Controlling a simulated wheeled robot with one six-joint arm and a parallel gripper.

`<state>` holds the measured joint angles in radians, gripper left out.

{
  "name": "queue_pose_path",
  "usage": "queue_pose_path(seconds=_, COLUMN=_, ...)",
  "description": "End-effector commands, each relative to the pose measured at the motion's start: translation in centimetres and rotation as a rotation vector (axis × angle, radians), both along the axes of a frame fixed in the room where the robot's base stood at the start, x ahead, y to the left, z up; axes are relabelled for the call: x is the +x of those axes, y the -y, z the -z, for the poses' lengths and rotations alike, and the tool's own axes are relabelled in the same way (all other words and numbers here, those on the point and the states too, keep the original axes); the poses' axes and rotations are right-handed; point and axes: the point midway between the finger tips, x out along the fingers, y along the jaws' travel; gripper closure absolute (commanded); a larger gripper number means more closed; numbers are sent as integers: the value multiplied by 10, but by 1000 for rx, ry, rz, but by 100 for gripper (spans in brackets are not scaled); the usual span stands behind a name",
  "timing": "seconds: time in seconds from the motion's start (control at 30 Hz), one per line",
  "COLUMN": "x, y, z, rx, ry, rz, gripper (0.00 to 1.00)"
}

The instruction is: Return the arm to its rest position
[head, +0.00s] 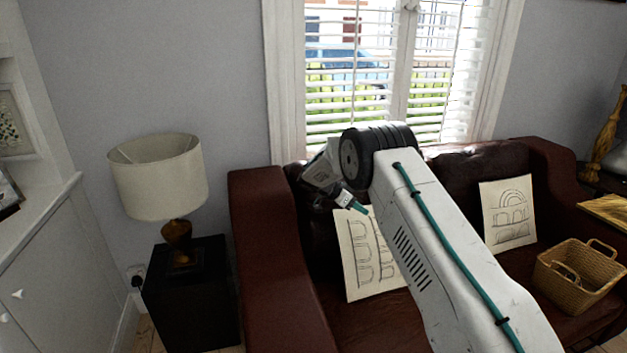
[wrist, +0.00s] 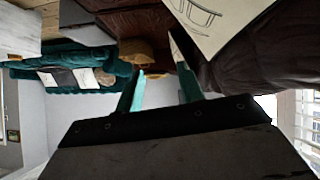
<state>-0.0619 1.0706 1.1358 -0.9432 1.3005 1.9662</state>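My arm reaches up and forward from the lower right in the head view, over a dark red leather sofa (head: 275,240). My gripper (head: 358,208) hangs at the arm's far end, in front of the sofa's backrest and a cream cushion (head: 362,262) with an arch drawing. It is partly hidden in the head view. In the wrist view my gripper (wrist: 158,82) has its two teal fingers apart, with nothing held between them. A cream cushion (wrist: 215,20) shows just beyond the fingers.
A lamp (head: 158,180) stands on a black side table (head: 190,295) left of the sofa. A second cushion (head: 508,214) and a wicker basket (head: 578,275) are at the right. A window (head: 395,75) is behind. The wrist view shows a green sofa (wrist: 110,62) farther off.

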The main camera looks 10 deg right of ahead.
Motion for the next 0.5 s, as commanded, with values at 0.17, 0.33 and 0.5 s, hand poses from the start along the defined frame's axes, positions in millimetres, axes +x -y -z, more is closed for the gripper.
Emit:
queue_pose_path(seconds=0.17, x=-8, y=-1, z=-25, rx=28, ry=-26, rz=-17, gripper=62)
queue_pose_path(seconds=0.33, x=-40, y=-6, z=-93, rx=118, ry=-118, rz=-86, gripper=62)
queue_pose_path(seconds=0.5, x=-92, y=-14, z=-161, rx=231, ry=-222, rz=-189, gripper=62)
